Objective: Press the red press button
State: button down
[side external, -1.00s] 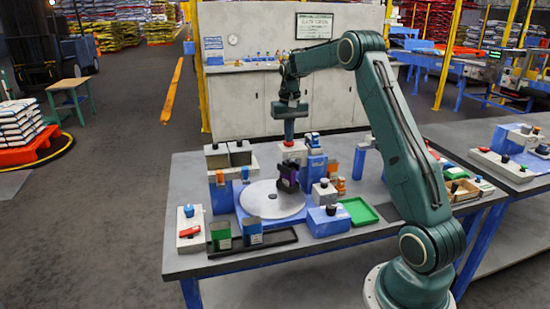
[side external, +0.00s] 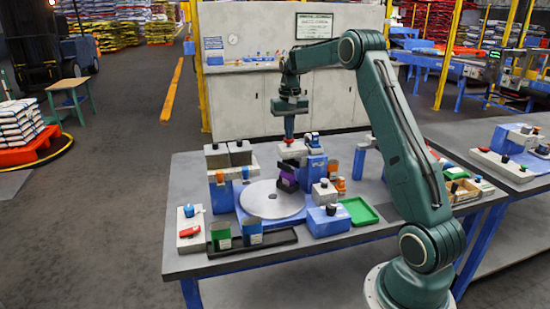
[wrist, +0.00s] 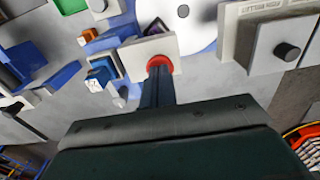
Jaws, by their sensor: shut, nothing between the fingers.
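The red press button (wrist: 160,63) sits on a pale block in the wrist view. In the side view the red button (side external: 288,142) is on top of the pale press head (side external: 292,151), beside a blue column. My gripper (side external: 289,137) is shut and empty, pointing straight down over the button. In the wrist view the blue fingers of my gripper (wrist: 158,72) overlap the button's near edge. Their tips are at or just above it; I cannot tell whether they touch. A purple part (side external: 289,173) and a dark pad show under the press head, above the pale round disc (side external: 272,200).
A control box with a blue knob (side external: 191,225) stands at the table's left. Green and blue small boxes stand in a black tray (side external: 285,237) in front. A green tray (side external: 360,210) lies to the right. Blue posts and grey blocks crowd the press.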

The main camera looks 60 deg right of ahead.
jog(key=shift+r, duration=1.05)
jog(key=shift+r, duration=0.1)
notch_tip(320, 180, up, 7)
dwell(0.9)
